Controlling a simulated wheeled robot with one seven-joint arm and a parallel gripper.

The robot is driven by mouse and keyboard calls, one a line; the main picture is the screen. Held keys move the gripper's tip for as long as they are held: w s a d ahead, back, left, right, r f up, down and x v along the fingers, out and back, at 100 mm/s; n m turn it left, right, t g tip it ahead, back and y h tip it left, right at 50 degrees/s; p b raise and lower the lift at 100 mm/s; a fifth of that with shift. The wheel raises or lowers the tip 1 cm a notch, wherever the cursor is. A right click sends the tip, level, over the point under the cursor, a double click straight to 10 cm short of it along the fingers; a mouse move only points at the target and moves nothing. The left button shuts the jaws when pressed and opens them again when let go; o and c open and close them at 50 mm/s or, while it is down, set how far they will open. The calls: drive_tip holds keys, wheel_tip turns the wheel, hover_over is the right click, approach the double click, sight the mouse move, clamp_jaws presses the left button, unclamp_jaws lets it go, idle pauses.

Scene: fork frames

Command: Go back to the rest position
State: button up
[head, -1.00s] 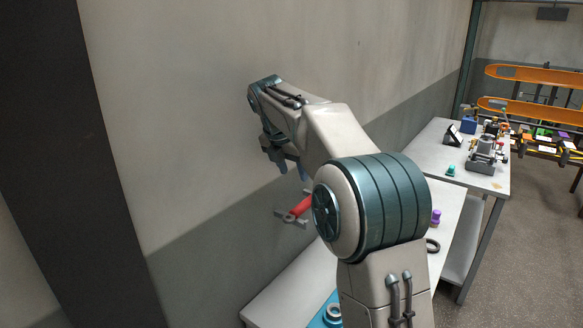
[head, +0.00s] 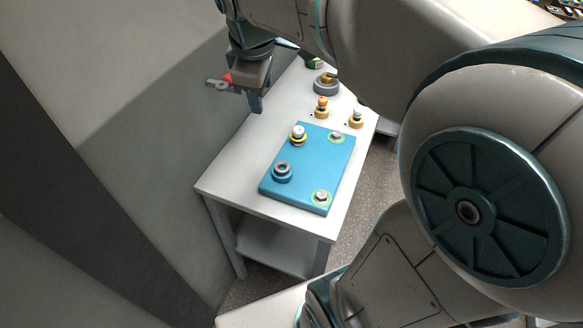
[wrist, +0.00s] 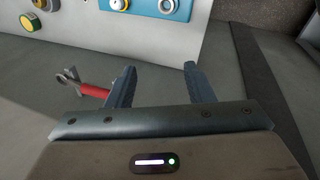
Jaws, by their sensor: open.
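My gripper (head: 255,100) hangs at the upper middle of the head view, next to the wall and beyond the table's left edge. In the wrist view its two fingers (wrist: 158,75) stand wide apart with nothing between them. A tool with a red handle and a grey open-jawed end (wrist: 88,90) shows left of the left finger, outside the jaws. In the head view its grey end (head: 216,84) sticks out behind my gripper, which hides part of it.
A white table (head: 240,180) stands below. It bears a blue board (head: 310,172) with several round fittings, and more small knobs (head: 322,105) and a grey round part (head: 326,84) farther back. The grey wall (head: 150,130) is close on the left. My arm fills the right side.

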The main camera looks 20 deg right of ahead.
drive_tip(key=s+f+m+y, duration=0.1)
drive_tip(key=s+f+m, duration=0.8)
drive_tip(key=s, duration=0.4)
drive_tip(key=shift+s+d+m, duration=0.35)
drive_tip(key=shift+s+m, duration=0.05)
drive_tip(key=shift+m, duration=0.5)
